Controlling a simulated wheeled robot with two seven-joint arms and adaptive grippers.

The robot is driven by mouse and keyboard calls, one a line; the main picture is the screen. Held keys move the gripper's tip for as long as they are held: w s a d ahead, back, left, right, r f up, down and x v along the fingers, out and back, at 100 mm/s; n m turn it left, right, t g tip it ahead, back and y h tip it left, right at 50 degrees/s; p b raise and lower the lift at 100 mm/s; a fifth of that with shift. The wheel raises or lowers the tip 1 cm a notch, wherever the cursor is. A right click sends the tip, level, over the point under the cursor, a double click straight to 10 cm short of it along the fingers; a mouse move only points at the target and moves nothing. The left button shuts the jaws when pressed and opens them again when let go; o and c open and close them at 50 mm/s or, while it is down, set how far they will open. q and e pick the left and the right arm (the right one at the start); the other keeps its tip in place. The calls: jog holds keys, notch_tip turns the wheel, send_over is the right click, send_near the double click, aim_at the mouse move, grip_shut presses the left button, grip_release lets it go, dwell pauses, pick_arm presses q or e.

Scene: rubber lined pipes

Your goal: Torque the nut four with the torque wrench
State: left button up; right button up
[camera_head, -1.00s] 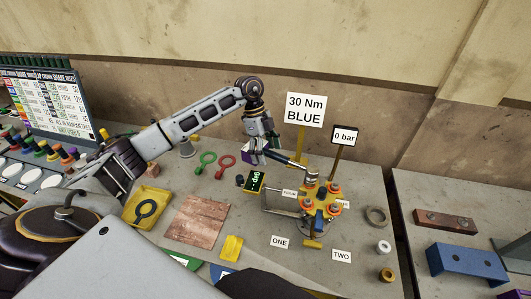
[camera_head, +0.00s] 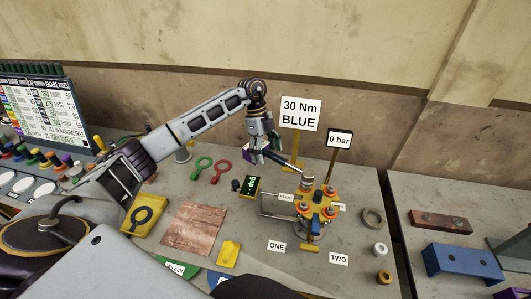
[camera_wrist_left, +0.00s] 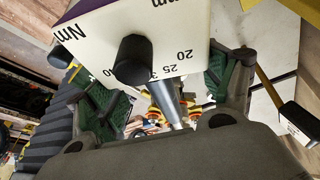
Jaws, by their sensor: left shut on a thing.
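My left gripper (camera_head: 262,150) is above the bench, left of the yellow flange. It is shut on the torque wrench (camera_head: 284,161), whose shaft slopes down right to the flange. In the left wrist view the wrench's white scale block (camera_wrist_left: 165,40) with a black knob sits between the fingers. The wrench's far end meets a grey socket (camera_head: 308,180) at the back left of the yellow flange (camera_head: 318,203). The flange carries several orange-ringed nuts. The label FOUR (camera_head: 287,197) is beside that corner, partly hidden. The nut under the socket is hidden. My right gripper is not in view.
Signs read 30 Nm BLUE (camera_head: 299,113) and 0 bar (camera_head: 339,139). A black display with green digits (camera_head: 252,186) stands left of the flange.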

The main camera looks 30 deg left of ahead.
pick_arm(q)
jog(key=shift+r, duration=0.1)
jog(key=shift+r+p, duration=0.95)
jog(key=shift+r, duration=0.1)
jog(key=shift+r+p, duration=0.4)
jog(key=shift+r, duration=0.5)
